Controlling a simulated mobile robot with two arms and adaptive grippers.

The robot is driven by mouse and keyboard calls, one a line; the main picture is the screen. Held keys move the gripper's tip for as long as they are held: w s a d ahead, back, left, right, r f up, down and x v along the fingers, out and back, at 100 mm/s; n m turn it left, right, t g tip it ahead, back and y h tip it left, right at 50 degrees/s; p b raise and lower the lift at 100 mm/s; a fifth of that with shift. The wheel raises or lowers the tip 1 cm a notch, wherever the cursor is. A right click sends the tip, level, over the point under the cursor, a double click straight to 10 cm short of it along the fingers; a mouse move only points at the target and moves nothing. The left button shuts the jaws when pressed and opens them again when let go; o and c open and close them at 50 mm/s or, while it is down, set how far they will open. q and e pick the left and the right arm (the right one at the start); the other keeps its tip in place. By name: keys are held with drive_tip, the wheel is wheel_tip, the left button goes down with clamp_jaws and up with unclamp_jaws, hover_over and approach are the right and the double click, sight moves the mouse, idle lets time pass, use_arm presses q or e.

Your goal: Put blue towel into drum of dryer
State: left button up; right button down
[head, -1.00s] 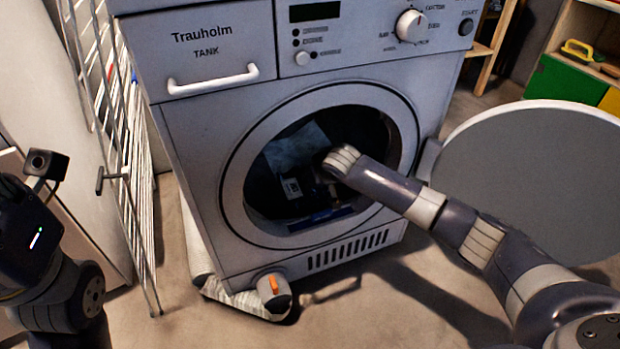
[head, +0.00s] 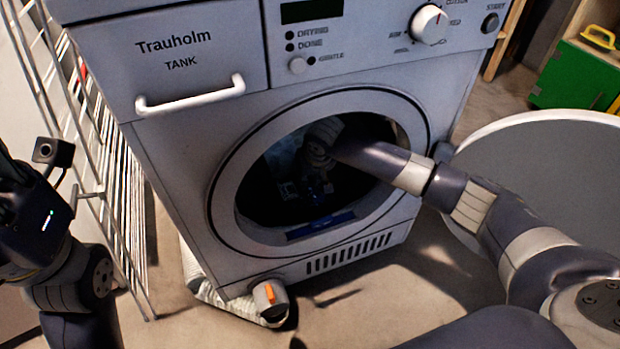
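The dryer (head: 216,190) stands in front of me with its round door (head: 545,165) swung open to the right. My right arm reaches through the opening into the dark drum (head: 262,205). My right gripper (head: 300,190) is inside the drum, in shadow, and its fingers cannot be made out. A dim bluish patch, seemingly the blue towel (head: 284,160), shows behind my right wrist in the drum. I cannot tell whether the gripper touches or holds it. My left arm is at the left edge of the view, and its fingertips are not seen.
A white wire drying rack (head: 105,160) stands close to the dryer's left side. A pale striped cloth-like thing (head: 205,285) lies on the floor at the dryer's lower left corner. A shelf with a green bin (head: 575,75) stands at the back right.

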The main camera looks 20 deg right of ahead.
drive_tip(key=shift+f, duration=0.1)
drive_tip(key=shift+f, duration=0.15)
drive_tip(key=c, duration=1.5)
unclamp_jaws()
drive_tip(key=shift+c, duration=0.2)
